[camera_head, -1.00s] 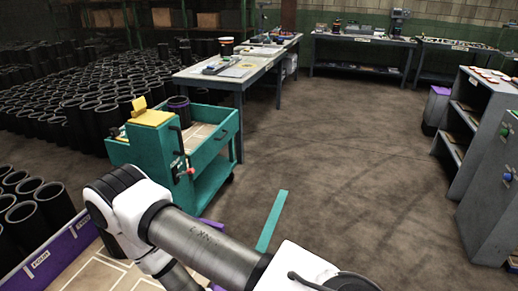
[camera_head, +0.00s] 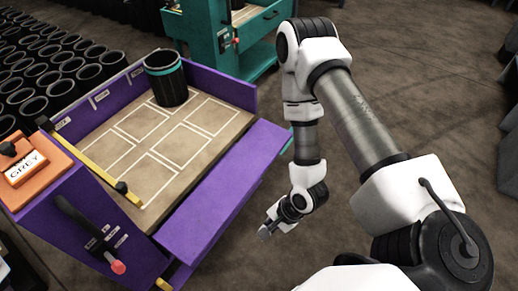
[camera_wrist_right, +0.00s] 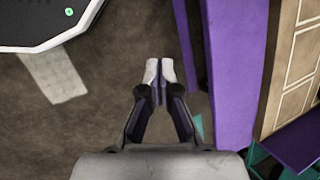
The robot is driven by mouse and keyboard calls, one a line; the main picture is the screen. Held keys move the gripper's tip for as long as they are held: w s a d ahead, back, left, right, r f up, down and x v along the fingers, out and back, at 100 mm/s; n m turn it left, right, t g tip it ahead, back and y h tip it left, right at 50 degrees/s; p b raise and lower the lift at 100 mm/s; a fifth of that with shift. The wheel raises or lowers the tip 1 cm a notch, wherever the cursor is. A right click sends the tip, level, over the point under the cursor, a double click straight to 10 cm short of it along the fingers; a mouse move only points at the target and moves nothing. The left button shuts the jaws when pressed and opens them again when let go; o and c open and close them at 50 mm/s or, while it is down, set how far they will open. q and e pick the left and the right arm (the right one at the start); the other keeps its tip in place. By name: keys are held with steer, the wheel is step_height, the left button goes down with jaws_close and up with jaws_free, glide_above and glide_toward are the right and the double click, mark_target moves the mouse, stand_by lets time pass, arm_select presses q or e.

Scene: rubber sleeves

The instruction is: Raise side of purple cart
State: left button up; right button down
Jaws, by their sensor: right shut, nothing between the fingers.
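The purple cart (camera_head: 198,84) stands at left in the head view, with a tan bed (camera_head: 172,147) marked by white outlines. Its near-right side panel (camera_head: 226,188) is folded down and slopes outward from the bed; the back wall is upright. The panel also shows in the right wrist view (camera_wrist_right: 234,70), right of the fingers. My right gripper (camera_head: 266,232) is low, just right of the panel, apart from it. In the right wrist view my right gripper (camera_wrist_right: 160,72) is shut and empty above the floor. My left gripper is out of view.
A black sleeve with a teal band (camera_head: 166,78) stands at the bed's back corner. The cart carries an orange block marked GREY (camera_head: 28,168) and a red-tipped black lever (camera_head: 88,232). A teal cart (camera_head: 262,45) stands behind. Many black sleeves fill the left; floor right is open.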

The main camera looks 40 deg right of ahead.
steer(key=w+d+f+m+t+y+b, duration=0.1)
steer(key=w+d+f+m+t+b, duration=0.35)
steer(key=b, duration=0.55)
steer(key=w+d+f+m+t+b, duration=0.2)
steer(key=w+d+f+m+b, duration=0.15)
steer(key=f+m+b, duration=0.4)
steer(key=w+d+f+m+t+y+b, duration=0.1)
steer(key=w+d+f+m+t+b, duration=0.3)
steer(key=f+b, duration=0.55)
steer(key=w+a+b, duration=0.3)
steer(key=w+b, duration=0.5)
steer(key=b, duration=0.1)
steer(key=r, duration=0.4)
steer(key=shift+s, duration=0.3)
steer(key=shift+r+p, duration=0.15)
steer(key=shift+p, duration=0.25)
